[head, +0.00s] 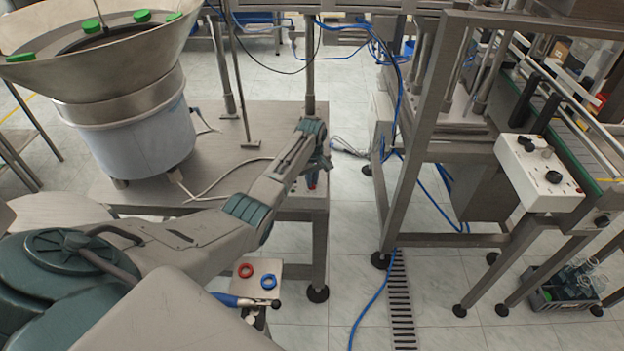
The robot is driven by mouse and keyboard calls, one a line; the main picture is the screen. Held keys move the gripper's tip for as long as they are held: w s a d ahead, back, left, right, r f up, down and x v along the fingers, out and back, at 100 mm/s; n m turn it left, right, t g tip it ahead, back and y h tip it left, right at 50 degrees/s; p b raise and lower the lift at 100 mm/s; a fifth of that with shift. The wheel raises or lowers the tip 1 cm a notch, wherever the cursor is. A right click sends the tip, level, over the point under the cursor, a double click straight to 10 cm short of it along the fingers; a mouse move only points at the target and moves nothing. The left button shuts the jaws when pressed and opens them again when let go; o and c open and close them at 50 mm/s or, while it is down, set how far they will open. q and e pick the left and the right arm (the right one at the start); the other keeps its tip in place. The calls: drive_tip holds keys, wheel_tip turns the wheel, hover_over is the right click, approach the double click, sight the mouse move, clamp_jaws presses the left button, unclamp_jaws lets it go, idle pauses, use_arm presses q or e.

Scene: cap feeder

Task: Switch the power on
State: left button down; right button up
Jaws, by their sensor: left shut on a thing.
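My left arm reaches across the steel table, and my left gripper (314,178) is at the table's right front corner. It is shut on a small part there, which seems to be the power switch. The fingers mostly hide that part, with bits of red and blue showing at them. I cannot tell the switch's position. A steel bowl feeder (125,95) with several green caps (143,16) stands on the table behind my arm. My right gripper is not in view.
A white control box (540,172) with black knobs is on the machine frame at the right. Blue cables and a floor drain (401,300) lie between table and machine.

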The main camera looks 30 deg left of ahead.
use_arm(q)
drive_tip(key=m+p, duration=0.1)
drive_tip(key=m, duration=0.1)
drive_tip(key=shift+r+m, duration=0.15)
drive_tip(key=shift+m, duration=0.25)
drive_tip(key=m+p, duration=0.1)
drive_tip(key=m, duration=0.1)
drive_tip(key=shift+m, duration=0.4)
drive_tip(key=m+p, duration=0.1)
drive_tip(key=m, duration=0.4)
drive_tip(key=shift+m, duration=0.4)
drive_tip(key=shift+w, duration=0.1)
drive_tip(key=c, duration=1.5)
unclamp_jaws()
wheel_tip(320, 180, up, 11)
drive_tip(key=shift+f+b, duration=0.2)
drive_tip(key=shift+b, duration=0.45)
